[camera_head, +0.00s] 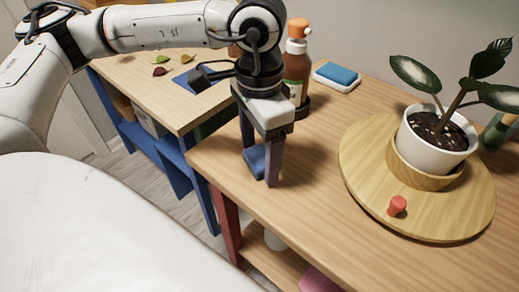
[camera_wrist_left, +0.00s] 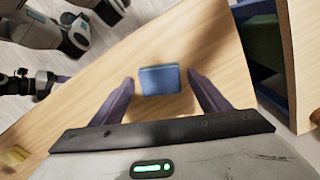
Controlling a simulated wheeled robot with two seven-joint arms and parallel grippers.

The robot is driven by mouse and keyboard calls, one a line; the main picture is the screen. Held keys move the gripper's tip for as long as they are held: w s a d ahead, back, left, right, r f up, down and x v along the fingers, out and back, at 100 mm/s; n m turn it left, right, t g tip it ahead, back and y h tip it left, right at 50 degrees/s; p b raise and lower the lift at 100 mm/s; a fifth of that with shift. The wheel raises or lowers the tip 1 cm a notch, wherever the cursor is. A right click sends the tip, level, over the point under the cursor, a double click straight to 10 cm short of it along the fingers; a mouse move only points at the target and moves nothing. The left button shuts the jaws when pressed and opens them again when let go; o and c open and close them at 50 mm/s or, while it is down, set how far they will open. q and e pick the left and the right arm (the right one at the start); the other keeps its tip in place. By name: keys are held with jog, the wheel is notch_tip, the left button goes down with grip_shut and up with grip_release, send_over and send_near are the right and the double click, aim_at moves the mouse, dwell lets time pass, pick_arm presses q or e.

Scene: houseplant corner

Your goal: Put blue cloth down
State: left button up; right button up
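The blue cloth (camera_head: 256,158) is a small folded block near the table's left edge, and it also shows in the left wrist view (camera_wrist_left: 160,80). It appears to lie on the wood. My left gripper (camera_head: 261,165) points down over it, with one finger on either side. In the left wrist view the fingers (camera_wrist_left: 160,82) are apart, with a narrow gap visible on each side of the cloth. What looks like my right gripper (camera_wrist_left: 55,80) is at the far left of that view, too small to read.
A plant in a white pot (camera_head: 423,150) stands on a round wooden board (camera_head: 365,170), with a red peg (camera_head: 397,206) in front. A brown bottle (camera_head: 297,70) and a blue sponge in a white dish (camera_head: 337,77) are behind my gripper. A lower table (camera_head: 130,80) holds leaves. The table's front middle is clear.

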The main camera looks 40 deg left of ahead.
aim_at(260, 156)
pick_arm(q)
jog(key=shift+r+p, duration=0.35)
jog(key=shift+p, duration=0.1)
notch_tip(260, 156, up, 12)
jog(key=shift+f, duration=0.15)
dwell(0.4)
